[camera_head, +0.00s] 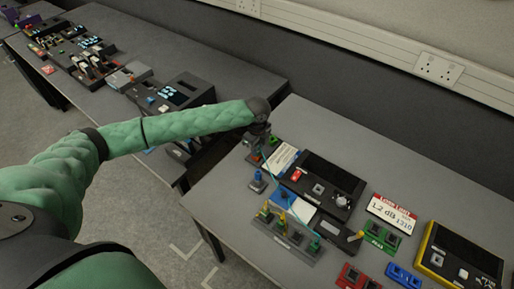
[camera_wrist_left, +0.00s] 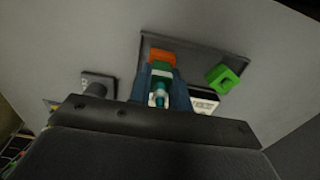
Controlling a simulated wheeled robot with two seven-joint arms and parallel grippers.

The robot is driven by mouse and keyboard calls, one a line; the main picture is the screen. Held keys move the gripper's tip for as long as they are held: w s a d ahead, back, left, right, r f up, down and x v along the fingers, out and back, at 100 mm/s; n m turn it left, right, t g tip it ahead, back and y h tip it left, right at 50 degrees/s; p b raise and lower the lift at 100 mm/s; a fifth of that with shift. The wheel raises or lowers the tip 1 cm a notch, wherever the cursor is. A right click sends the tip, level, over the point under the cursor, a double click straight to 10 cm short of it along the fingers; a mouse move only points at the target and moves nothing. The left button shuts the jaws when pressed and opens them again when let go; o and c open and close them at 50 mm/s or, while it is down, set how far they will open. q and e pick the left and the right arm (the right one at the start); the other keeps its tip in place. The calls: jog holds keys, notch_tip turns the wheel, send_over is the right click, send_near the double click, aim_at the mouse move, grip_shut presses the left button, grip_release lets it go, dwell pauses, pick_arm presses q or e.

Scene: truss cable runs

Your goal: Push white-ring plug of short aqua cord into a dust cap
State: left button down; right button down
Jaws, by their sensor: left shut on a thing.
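My left gripper (camera_head: 262,148) is at the far left part of the near table, its fingers mostly hidden by my wrist. In the left wrist view my left gripper (camera_wrist_left: 160,97) is shut on a teal plug with a pale ring (camera_wrist_left: 159,92). A green square cap with a hole (camera_wrist_left: 223,77) sits at the plate's right. The thin aqua cord (camera_head: 288,208) runs from the gripper towards the grey rack. My right gripper is not in view.
A grey rack (camera_head: 288,239) holds several coloured plugs. A blue plug on a small base (camera_head: 258,182) stands nearby. A black box (camera_head: 324,184), a red-and-white label plate (camera_head: 391,213), green sockets (camera_head: 382,237) and a yellow-edged box (camera_head: 458,257) fill the right side.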

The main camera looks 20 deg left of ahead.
pick_arm(q)
jog(key=shift+p, duration=0.45)
jog(key=c, duration=1.2)
grip_release()
jog(key=shift+r, duration=0.15)
jog(key=shift+r+p, duration=2.15)
jog(key=shift+r, duration=0.2)
jog(key=shift+r, duration=0.1)
notch_tip(320, 180, up, 4)
jog(key=p, duration=0.3)
jog(key=shift+p, duration=0.4)
